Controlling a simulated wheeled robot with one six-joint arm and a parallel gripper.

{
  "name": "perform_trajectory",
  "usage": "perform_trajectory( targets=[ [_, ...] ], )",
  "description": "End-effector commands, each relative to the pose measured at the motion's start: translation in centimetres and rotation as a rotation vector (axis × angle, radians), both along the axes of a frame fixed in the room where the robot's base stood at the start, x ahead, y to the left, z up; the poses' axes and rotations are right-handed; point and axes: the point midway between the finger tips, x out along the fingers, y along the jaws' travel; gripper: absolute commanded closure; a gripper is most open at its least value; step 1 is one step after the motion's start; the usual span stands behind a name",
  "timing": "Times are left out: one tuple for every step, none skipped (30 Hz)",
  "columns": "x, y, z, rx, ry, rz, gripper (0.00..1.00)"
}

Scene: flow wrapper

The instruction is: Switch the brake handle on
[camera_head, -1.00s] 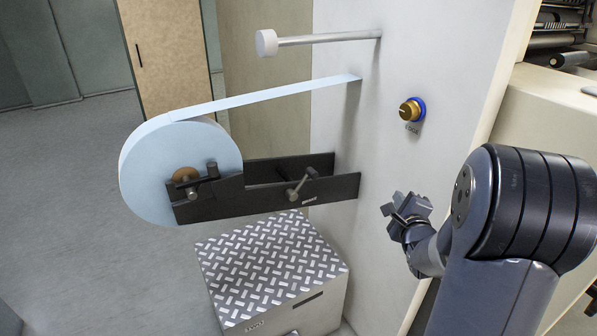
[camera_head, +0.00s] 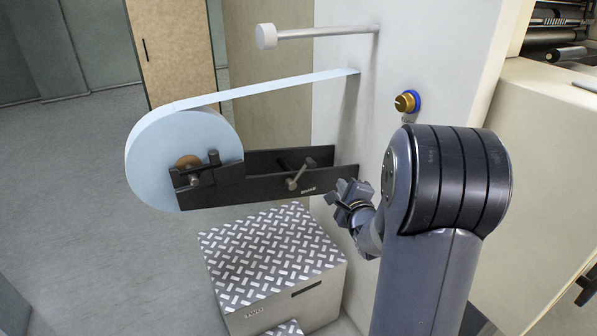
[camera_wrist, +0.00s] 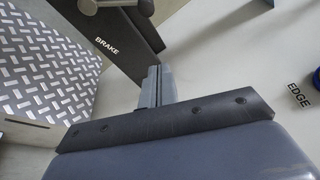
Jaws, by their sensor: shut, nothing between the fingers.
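The brake handle (camera_head: 297,176) is a dark grey T-shaped lever on the black bracket (camera_head: 232,190) that carries the film roll. It stands at the right part of the bracket, above a white BRAKE label. In the wrist view only its lower part (camera_wrist: 112,3) shows at the top edge, near the label (camera_wrist: 107,47). My gripper (camera_head: 338,191) is just right of the bracket's right end, in front of the white panel. Its fingers (camera_wrist: 155,86) are shut and empty, apart from the handle.
A blue film roll (camera_head: 165,150) hangs at the bracket's left end. A white-tipped roller bar (camera_head: 320,33) sticks out above. A brass knob with a blue ring (camera_head: 406,102) is on the panel. A step box with tread-plate top (camera_head: 268,262) stands below. Free space lies left of my gripper.

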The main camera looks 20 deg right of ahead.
Motion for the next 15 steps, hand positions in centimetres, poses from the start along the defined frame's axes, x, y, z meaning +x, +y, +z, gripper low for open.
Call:
perform_trajectory(
  targets=[
    [0.00,-0.03,0.00,0.000,0.000,-0.001,1.00],
    [0.00,-0.02,0.00,0.000,0.000,-0.001,1.00],
    [0.00,-0.02,0.00,0.000,0.000,-0.001,1.00],
    [0.00,-0.02,0.00,0.000,0.000,-0.001,1.00],
    [0.00,-0.02,-0.01,0.000,0.000,0.000,1.00],
    [0.00,-0.02,-0.01,0.000,0.000,0.000,1.00],
    [0.00,-0.02,-0.01,0.000,0.000,0.000,1.00],
    [0.00,-0.02,-0.01,0.000,0.000,0.000,1.00],
    [0.00,-0.02,0.00,0.000,0.000,0.000,1.00],
    [0.00,-0.02,0.00,0.000,0.000,0.000,1.00],
    [0.01,-0.02,-0.01,0.000,0.000,0.000,1.00],
    [0.06,-0.03,-0.01,0.000,0.000,0.000,1.00],
    [0.14,-0.03,-0.02,0.000,0.000,0.000,1.00],
    [0.26,-0.04,-0.04,0.000,0.000,0.000,1.00],
    [0.51,-0.06,-0.07,0.000,0.000,0.000,1.00]
  ],
)
